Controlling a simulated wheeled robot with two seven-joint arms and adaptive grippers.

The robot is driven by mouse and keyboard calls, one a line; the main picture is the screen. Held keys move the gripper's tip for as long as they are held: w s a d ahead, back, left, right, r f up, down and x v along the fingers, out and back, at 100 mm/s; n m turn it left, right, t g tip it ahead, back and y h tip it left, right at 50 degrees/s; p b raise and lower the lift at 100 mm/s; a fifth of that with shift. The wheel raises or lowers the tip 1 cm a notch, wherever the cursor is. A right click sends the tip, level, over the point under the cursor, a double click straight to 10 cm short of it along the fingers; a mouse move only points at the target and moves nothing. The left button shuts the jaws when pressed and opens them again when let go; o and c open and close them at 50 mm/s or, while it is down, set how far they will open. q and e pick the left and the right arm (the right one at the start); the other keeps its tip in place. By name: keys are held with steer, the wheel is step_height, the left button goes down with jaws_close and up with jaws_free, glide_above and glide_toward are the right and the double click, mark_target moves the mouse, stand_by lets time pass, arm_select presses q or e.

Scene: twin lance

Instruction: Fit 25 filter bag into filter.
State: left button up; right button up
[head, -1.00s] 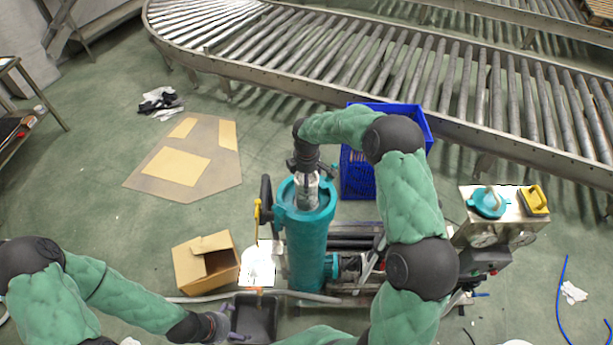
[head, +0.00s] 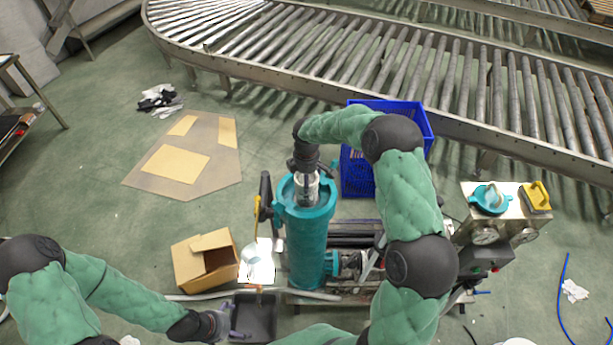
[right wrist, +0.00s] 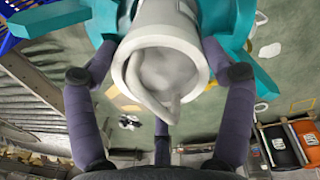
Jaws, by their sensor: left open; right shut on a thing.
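The teal filter housing (head: 307,250) stands upright in the middle of the head view with its top open. A white filter bag (head: 305,190) is in its mouth, its upper part showing above the rim. My right gripper (head: 306,167) reaches down from above and is shut on the bag. In the right wrist view the bag's pale round collar (right wrist: 160,65) sits between the purple fingers, with the teal housing (right wrist: 245,35) behind. How deep the bag hangs is hidden. My left gripper (head: 232,322) is open and empty at the lower left, beside a black tray (head: 262,308).
An open cardboard box (head: 190,268) stands left of the housing. A blue crate (head: 357,175) is behind it. A steel console (head: 512,203) with a teal lid (head: 489,198) and yellow item (head: 537,195) stands right. A roller conveyor (head: 330,60) crosses the back.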

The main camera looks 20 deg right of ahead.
step_height(320, 180, down, 10)
steer(key=b, duration=0.6)
steer(key=shift+r, duration=0.25)
stand_by(3.1)
steer(key=o, duration=1.5)
steer(key=r, duration=0.8)
steer(key=s+r, duration=0.1)
steer(key=r, duration=0.3)
steer(key=shift+s+a, duration=0.1)
steer(key=shift+a, duration=0.15)
